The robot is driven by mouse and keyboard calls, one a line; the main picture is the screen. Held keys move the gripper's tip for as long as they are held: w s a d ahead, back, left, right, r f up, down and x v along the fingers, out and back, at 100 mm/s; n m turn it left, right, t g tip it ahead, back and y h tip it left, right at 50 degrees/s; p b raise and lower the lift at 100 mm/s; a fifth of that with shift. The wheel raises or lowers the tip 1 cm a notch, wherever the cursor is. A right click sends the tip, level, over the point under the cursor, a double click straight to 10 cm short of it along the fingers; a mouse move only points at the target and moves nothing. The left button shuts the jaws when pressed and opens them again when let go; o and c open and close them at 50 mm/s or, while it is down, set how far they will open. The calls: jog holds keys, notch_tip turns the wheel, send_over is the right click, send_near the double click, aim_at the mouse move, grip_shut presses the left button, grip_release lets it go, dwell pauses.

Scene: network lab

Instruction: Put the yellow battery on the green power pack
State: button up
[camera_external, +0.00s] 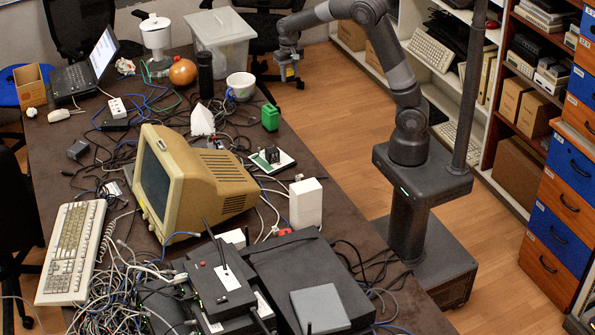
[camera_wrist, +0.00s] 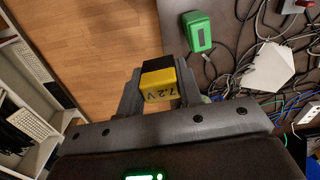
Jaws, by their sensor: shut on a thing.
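The yellow battery (camera_wrist: 158,84) has a black end and "7.2V" on its side. In the wrist view it sits between the two fingers of my gripper (camera_wrist: 160,90), which is shut on it. In the external view my gripper (camera_external: 288,70) hangs over the floor, beyond the table's right edge. The green power pack (camera_external: 270,117) stands on the table near that edge, below and left of my gripper. It also shows in the wrist view (camera_wrist: 197,31), apart from the battery, up and to its right. Nothing rests on the pack.
A white cup (camera_external: 241,86) stands behind the pack, and a white cone-like object (camera_external: 202,121) is to its left. A board with a black part (camera_external: 271,160) lies in front. Cables (camera_external: 160,95) cover much of the table (camera_external: 330,205). Shelves stand at the right.

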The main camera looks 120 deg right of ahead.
jog(key=s+d+m, duration=0.1)
jog(key=s+d, duration=0.2)
send_over(270, 107)
notch_tip(270, 107, down, 6)
jog(key=shift+f, duration=2)
jog(key=shift+f, duration=0.1)
jog(key=o, duration=1)
notch_tip(270, 107, up, 12)
